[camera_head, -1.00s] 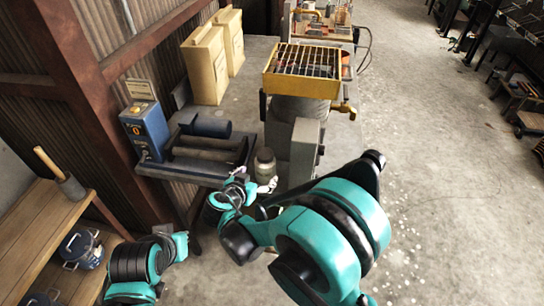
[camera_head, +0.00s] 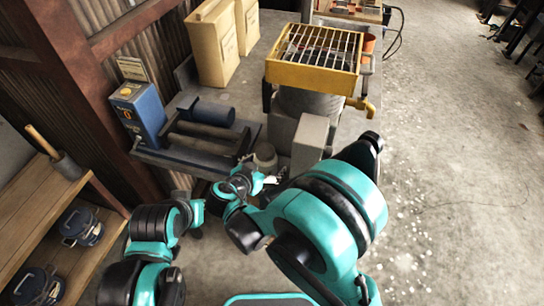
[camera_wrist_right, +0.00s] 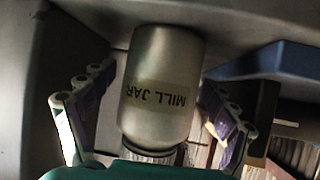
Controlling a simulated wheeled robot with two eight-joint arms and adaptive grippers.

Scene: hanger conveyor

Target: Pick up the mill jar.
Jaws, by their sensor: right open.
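The mill jar (camera_wrist_right: 160,90) is a metallic grey cylinder with a "MILL JAR" label. In the right wrist view it fills the middle, its label upside down and its ribbed end at the bottom. My right gripper (camera_wrist_right: 158,80) is open, with one finger on each side of the jar and visible gaps between. In the head view the jar (camera_head: 265,155) stands at the front of the mill bench, partly hidden by my right gripper (camera_head: 271,179) and wrist.
The roller mill (camera_head: 205,138) and a blue control box (camera_head: 139,112) are left of the jar. A grey box (camera_head: 311,138) stands close on its right, below a yellow grate (camera_head: 315,60). A wooden shelf (camera_head: 30,220) is at the left. Open floor lies right.

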